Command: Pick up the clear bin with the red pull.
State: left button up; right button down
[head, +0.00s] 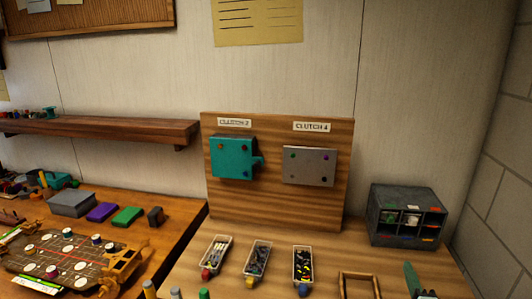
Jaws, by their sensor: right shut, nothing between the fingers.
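The clear bin with the red pull (217,250) stands on the wooden bench, the leftmost of three small clear bins. It holds pale and dark slim parts, and its red pull (206,274) faces the near side. The bin sits slightly turned, apart from its neighbours. My left gripper is not in view.
Clear bins with a yellow pull (257,260) and a blue pull (303,264) stand to the right. A wooden frame (360,274) and a dark drawer unit (408,216) lie farther right. The clutch board (276,205) rises behind. A cluttered bench (180,215) is at left.

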aim_at(211, 264)
jog(key=k+j, duration=0.15)
jog(key=k, duration=0.3)
jog(key=k+j, duration=0.15)
jog(key=k, duration=0.25)
